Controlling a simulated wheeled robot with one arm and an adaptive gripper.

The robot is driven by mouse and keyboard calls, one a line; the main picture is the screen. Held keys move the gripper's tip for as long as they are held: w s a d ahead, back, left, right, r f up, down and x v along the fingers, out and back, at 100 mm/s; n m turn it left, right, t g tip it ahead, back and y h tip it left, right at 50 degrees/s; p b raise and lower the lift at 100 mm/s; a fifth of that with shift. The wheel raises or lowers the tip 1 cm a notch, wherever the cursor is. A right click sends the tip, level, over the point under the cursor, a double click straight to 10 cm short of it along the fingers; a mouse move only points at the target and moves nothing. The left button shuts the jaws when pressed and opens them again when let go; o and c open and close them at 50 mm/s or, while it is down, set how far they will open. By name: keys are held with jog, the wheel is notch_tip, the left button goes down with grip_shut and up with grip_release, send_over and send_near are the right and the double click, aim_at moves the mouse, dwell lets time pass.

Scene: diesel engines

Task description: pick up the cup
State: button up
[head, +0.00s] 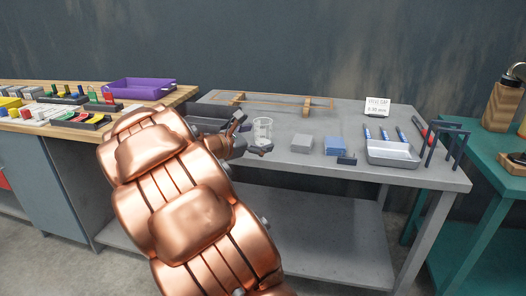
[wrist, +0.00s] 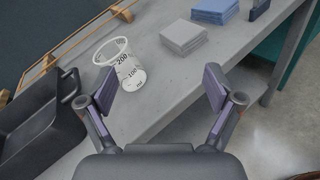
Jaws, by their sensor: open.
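The cup is a clear beaker (head: 263,131) with printed volume marks, upright on the grey table (head: 430,178) in the head view. In the wrist view the beaker (wrist: 122,64) stands beyond the left finger, which overlaps its lower left side in the picture. My gripper (wrist: 158,88) is open, with nothing between its fingers. In the head view my gripper (head: 251,133) is just left of the beaker, partly hidden by my copper-coloured arm. I cannot tell whether a finger touches the beaker.
A dark bin (wrist: 38,125) lies left of the beaker. A grey block stack (wrist: 184,38) and a blue stack (wrist: 214,10) lie to its right. A metal tray (head: 393,153) and a small sign (head: 377,107) are farther right. A wooden frame (head: 307,105) lies behind.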

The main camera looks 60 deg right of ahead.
aim_at(258, 133)
jog(key=w+d+f+n+b, duration=0.1)
jog(key=w, duration=0.1)
jog(key=w+d+f+n+t+h+b, duration=0.1)
jog(key=w+d+n, duration=0.1)
jog(key=w+d+f+n+h, duration=0.1)
jog(key=w+d, duration=0.1)
jog(key=shift+f+n+t+b, duration=0.3)
jog(key=shift+f+t+b, duration=0.05)
jog(key=shift+t+b, duration=0.05)
jog(key=shift+w+d, duration=0.1)
jog(key=shift+d, duration=0.15)
jog(key=d, duration=0.4)
jog(key=d+b, duration=0.1)
jog(key=d, duration=0.1)
jog(key=shift+d+f, duration=0.1)
jog(key=shift+f, duration=0.15)
jog(key=shift+d, duration=0.65)
jog(key=shift+r, duration=0.1)
jog(key=c, duration=1.2)
jog(key=shift+c, duration=0.2)
